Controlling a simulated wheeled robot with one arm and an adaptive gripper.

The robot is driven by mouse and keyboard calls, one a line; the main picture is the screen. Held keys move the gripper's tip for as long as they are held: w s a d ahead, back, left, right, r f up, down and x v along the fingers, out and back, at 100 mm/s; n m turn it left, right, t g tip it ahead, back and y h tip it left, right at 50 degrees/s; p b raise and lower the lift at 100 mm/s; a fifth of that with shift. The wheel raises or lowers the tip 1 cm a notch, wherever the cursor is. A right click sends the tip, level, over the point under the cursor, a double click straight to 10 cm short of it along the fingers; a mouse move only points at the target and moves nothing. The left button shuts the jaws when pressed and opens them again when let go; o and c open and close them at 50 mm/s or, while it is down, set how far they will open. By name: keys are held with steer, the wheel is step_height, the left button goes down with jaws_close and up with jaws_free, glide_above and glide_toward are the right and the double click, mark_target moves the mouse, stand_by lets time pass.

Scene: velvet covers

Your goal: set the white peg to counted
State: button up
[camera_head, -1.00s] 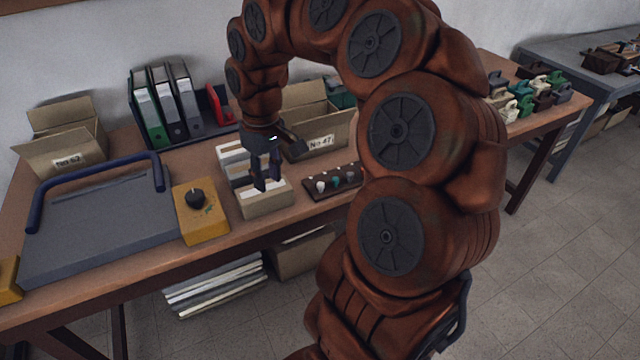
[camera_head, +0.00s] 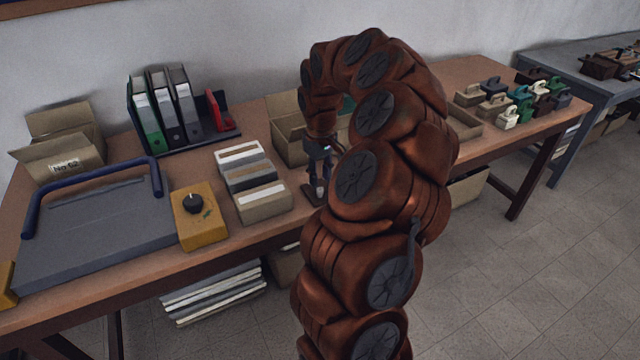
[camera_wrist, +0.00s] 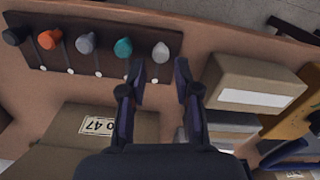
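The white peg (camera_wrist: 161,52) is the rightmost in a row of pegs on a dark board (camera_wrist: 65,18) in the wrist view. Black, orange, grey and teal pegs stand to its left. Small white dots line the board's opposite edge, with thin lines running toward the pegs. My gripper (camera_wrist: 160,66) is open, its fingertips to either side of the white peg in the picture; contact cannot be told. In the head view my gripper (camera_head: 318,183) is low over the board, and my arm hides most of it. No "counted" mark is readable.
A box with card files (camera_head: 262,203) stands close left of my gripper. An open carton (camera_head: 290,145) is behind it, labelled 47 in the wrist view. A yellow box with a black knob (camera_head: 200,222) is farther left. Several colored handled blocks (camera_head: 520,100) stand right.

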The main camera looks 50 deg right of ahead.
mark_target(320, 188)
steer(key=shift+f, duration=1.75)
steer(key=shift+c, duration=0.4)
jaws_close()
